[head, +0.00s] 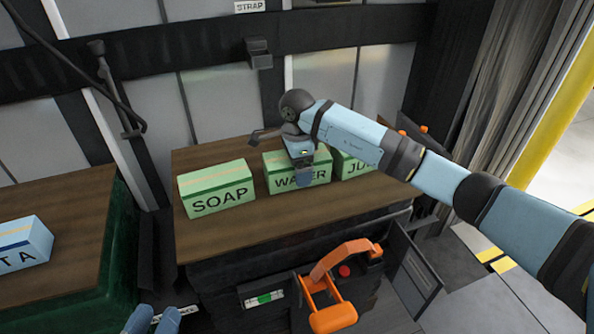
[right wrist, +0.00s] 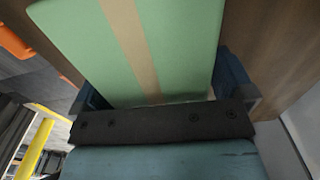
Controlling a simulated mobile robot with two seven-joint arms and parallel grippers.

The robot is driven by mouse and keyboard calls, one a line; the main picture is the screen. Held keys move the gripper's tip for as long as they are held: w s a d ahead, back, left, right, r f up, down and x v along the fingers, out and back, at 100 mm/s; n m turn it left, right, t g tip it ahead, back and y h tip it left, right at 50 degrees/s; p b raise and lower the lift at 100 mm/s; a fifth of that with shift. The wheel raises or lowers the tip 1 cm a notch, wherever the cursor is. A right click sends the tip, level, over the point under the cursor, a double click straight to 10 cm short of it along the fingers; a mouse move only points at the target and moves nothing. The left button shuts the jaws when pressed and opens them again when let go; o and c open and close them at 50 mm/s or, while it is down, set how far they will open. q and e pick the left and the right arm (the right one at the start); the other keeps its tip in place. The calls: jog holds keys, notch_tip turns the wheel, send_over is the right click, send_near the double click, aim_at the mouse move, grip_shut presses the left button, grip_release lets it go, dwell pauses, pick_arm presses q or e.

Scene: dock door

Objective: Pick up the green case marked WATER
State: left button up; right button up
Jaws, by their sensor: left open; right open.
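The green case marked WATER (head: 284,184) stands on a brown wooden top between the green SOAP case (head: 219,188) and another green case (head: 350,167) whose label is partly hidden by my right arm. My right gripper (head: 303,170) reaches down over the WATER case and covers part of its label. In the right wrist view, a green case with a tan tape strip (right wrist: 130,45) lies between the two open fingers of my right gripper (right wrist: 160,88). My left gripper (head: 152,318) is open and empty at the bottom edge, low and away from the cases.
An orange handle (head: 330,305) stands in front of the wooden top (head: 255,222). A blue case (head: 18,247) sits on another top at left. The dark wall with pale panels (head: 220,95) rises close behind the cases. Open floor with yellow marks shows at right.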

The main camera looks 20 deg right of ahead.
jog(key=c, duration=1.4)
jog(key=shift+r, duration=0.15)
jog(key=shift+c, duration=0.7)
jog(key=shift+r, duration=0.1)
